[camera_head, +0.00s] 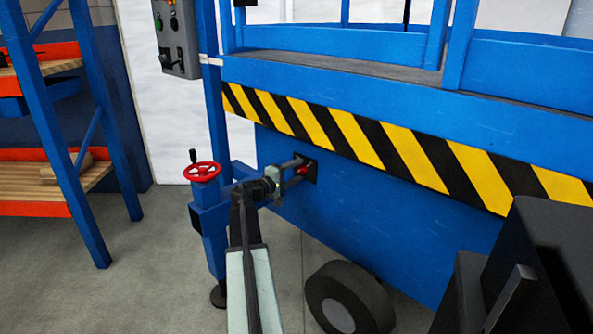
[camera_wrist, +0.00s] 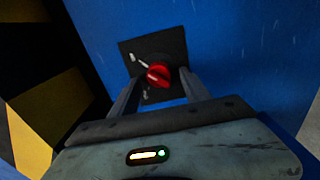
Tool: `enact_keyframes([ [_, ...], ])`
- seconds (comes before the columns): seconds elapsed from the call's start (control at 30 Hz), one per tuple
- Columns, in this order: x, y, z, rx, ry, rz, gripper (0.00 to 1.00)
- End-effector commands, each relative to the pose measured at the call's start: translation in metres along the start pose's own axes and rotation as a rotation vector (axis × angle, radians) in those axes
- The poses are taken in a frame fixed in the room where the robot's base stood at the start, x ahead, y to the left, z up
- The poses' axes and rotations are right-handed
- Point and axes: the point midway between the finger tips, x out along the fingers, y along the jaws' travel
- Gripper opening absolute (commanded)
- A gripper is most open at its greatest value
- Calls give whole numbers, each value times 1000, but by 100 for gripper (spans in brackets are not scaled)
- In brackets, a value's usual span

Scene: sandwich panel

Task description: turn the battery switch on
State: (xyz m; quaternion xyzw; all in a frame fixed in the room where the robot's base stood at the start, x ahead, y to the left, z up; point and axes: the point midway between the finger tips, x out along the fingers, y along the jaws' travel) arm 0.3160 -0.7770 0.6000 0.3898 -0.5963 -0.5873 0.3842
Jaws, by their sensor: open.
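The battery switch is a red rotary knob (camera_wrist: 158,75) on a black square plate (camera_wrist: 152,50) set in the blue side panel. White marks show on the plate at the knob's upper left and lower left. The red knob also shows in the head view (camera_head: 302,170), partly hidden by my gripper. My gripper (camera_wrist: 160,85) is open, with one finger on each side of the knob. I cannot tell whether the fingers touch it. In the head view my gripper (camera_head: 295,169) reaches the plate from the left.
A yellow-black striped band (camera_head: 350,135) runs above the switch. A red handwheel (camera_head: 202,172) on a blue jack post stands left of my arm. A black wheel (camera_head: 348,300) is below. A grey control box (camera_head: 176,38) hangs upper left, and a shelf rack (camera_head: 60,130) stands far left.

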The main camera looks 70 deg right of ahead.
Motion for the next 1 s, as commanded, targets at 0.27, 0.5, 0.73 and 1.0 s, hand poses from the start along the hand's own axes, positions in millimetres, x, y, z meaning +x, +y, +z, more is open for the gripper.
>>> enact_keyframes([
  [0.27, -49, 0, -1, 0, 3, 0, 55],
  [0.5, -78, 0, -3, 0, 3, 0, 55],
  [0.73, -79, 0, -4, 0, 1, 0, 55],
  [1.0, -79, 0, -4, 0, 1, 0, 55],
])
